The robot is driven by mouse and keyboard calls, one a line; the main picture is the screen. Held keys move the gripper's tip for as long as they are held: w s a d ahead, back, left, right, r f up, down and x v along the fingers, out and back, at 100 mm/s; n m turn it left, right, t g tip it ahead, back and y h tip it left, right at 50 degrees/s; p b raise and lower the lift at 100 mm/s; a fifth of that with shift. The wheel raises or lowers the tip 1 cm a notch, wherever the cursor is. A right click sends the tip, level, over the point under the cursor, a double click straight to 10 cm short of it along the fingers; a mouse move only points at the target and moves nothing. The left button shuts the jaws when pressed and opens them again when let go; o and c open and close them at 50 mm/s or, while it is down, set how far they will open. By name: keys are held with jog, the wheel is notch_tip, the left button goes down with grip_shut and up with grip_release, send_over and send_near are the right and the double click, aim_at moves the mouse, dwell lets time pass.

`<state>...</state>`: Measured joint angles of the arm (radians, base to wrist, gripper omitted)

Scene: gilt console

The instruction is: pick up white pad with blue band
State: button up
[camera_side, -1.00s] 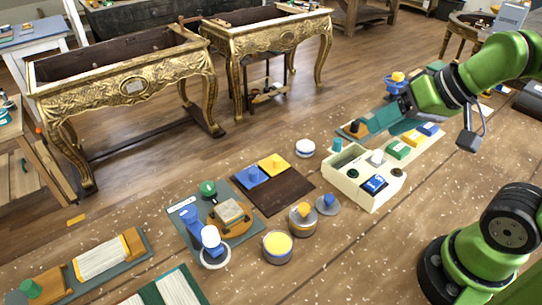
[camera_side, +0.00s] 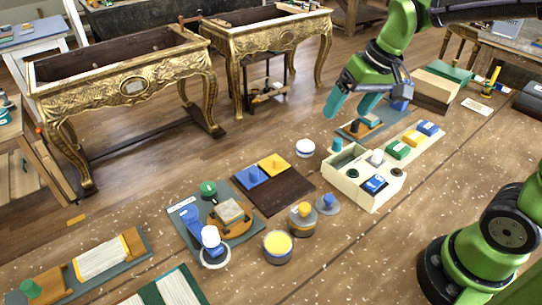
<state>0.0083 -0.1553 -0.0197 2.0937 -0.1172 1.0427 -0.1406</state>
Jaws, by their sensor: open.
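A small round white pad with a dark blue band (camera_side: 305,148) sits on the speckled wooden worktop, just behind and left of the cream box. It looks upright and stands clear of its neighbours. My gripper (camera_side: 353,103) has two teal fingers spread apart with nothing between them. It hangs above the worktop, up and to the right of the white pad in the picture, and does not touch it. Its fingers point down and slightly left.
The cream compartment box (camera_side: 366,196) stands right of the pad. A brown board with blue and yellow squares (camera_side: 283,194) lies to the left. Tins, including a yellow-topped one (camera_side: 278,246), stand in front. A grey-based piece with orange and teal parts (camera_side: 362,128) lies below my gripper.

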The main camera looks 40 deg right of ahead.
aim_at(306, 144)
jog(key=w+d+f+n+g+h, duration=0.1)
jog(key=w+d+f+n+g, duration=0.15)
jog(key=w, duration=0.55)
jog(key=w+d+f+n+g, duration=0.1)
jog(key=w+d+f+n, duration=0.1)
jog(key=w+n, duration=0.35)
jog(key=shift+m, duration=0.8)
jog(key=f, duration=0.5)
jog(key=w+f, duration=0.1)
jog(key=f, duration=1)
jog(key=shift+w+a+f, duration=0.25)
jog(key=shift+w+f, duration=0.05)
jog(key=shift+f, duration=0.1)
jog(key=shift+c, duration=0.2)
jog(key=c, duration=1.1)
notch_tip(306, 144, up, 10)
jog(key=o, duration=0.5)
jog(key=shift+c, duration=0.2)
jog(key=c, duration=0.4)
